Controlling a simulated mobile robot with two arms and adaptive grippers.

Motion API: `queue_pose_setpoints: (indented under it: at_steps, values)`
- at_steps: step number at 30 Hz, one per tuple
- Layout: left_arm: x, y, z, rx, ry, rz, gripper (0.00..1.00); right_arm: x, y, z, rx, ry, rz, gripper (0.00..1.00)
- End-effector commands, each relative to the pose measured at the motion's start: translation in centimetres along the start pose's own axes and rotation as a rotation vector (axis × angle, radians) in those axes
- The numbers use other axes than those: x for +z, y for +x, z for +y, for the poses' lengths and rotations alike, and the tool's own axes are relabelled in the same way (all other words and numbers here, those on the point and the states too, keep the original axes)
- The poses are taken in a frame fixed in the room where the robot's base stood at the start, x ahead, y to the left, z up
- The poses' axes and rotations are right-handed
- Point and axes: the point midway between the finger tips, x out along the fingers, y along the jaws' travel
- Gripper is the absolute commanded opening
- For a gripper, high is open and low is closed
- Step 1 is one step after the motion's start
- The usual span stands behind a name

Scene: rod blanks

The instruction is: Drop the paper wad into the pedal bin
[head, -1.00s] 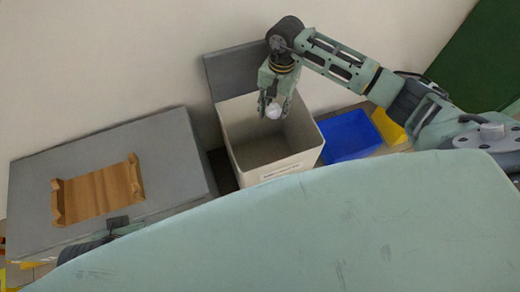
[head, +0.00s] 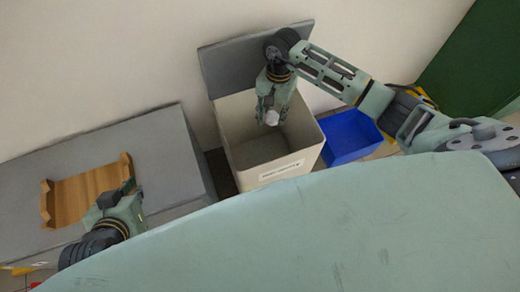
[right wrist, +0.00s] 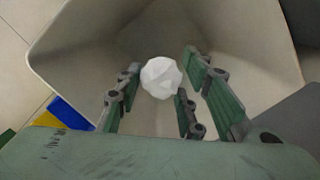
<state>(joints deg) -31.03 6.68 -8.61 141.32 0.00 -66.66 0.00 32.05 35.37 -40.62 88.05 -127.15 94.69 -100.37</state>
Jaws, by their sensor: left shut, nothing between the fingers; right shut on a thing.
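The white paper wad (head: 271,118) is between the fingertips of my right gripper (head: 270,116), which is shut on it. The wad also shows in the right wrist view (right wrist: 161,77), with the bin's inside walls around it. The pedal bin (head: 285,169) is a cream box with a label on its front. Its grey lid (head: 225,62) stands open against the wall. My right gripper points down over the bin's opening. My left gripper (head: 108,198) is at the lower left, beside the wooden tray, and it is shut and empty.
A grey cabinet top (head: 150,135) left of the bin holds a wooden tray (head: 85,195). A blue bin (head: 350,137) stands right of the pedal bin. My own body covers the lower foreground.

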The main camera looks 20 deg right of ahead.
Motion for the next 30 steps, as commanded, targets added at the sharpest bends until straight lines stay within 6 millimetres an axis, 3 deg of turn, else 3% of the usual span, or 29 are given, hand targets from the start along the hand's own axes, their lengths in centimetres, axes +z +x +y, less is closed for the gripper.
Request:
queue_pose_setpoints:
  at_steps: [14, 15, 21, 30]
  values:
    - [-1.1, 0.17, 0.13, 0.003, 0.001, 0.048, 0.0, -0.05, 0.29, 0.0, 0.0, 0.0, 0.0, 0.25]
    - [-1.1, 0.17, 0.13, 0.002, 0.001, 0.048, 0.0, -0.05, 0.29, 0.0, 0.0, 0.0, 0.0, 0.38]
    - [-1.08, 0.17, 0.12, 0.002, 0.001, 0.047, 0.0, -0.06, 0.28, 0.0, 0.0, 0.0, 0.0, 0.55]
    - [-1.05, 0.15, 0.13, 0.003, 0.001, 0.045, 0.0, -0.06, 0.25, 0.0, 0.0, 0.0, 0.001, 0.57]
